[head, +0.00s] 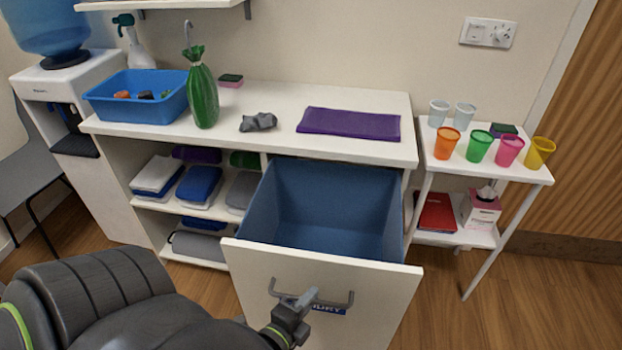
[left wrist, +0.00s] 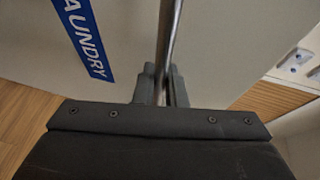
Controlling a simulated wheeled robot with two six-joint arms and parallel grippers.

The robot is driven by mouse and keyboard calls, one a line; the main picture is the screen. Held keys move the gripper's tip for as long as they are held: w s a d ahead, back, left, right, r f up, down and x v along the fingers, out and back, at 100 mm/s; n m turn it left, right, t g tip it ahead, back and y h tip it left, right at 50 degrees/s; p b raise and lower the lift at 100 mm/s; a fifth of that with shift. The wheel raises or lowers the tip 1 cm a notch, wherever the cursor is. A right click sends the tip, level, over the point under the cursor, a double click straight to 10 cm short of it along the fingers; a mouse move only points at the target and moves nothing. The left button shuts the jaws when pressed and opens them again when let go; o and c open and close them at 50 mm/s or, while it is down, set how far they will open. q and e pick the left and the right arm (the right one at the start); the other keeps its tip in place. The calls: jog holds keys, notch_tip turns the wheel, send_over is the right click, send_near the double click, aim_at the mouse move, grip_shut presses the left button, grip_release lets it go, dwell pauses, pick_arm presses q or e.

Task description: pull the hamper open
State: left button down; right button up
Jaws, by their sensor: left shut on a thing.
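The hamper (head: 324,293) is a white-fronted pull-out with a blue inside, drawn well out of the white counter unit. Its blue inner bin (head: 325,205) looks empty in the part I see. A grey bar handle (head: 335,303) runs across the front, above a blue laundry label that is partly hidden. My left gripper (head: 300,302) is shut on the handle near its middle. In the left wrist view the handle bar (left wrist: 169,45) passes between the fingers (left wrist: 160,85), next to the blue label (left wrist: 84,38). My right gripper is not in view.
A white side table (head: 524,172) with several cups stands close on the right. Wooden floor (head: 450,312) is clear at the front right.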

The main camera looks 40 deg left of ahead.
pick_arm(q)
jog(key=shift+s+d, duration=0.1)
jog(key=c, duration=1.8)
grip_release()
jog(key=shift+b+v, duration=0.3)
jog(key=shift+v, duration=3.45)
jog(key=shift+f, duration=0.1)
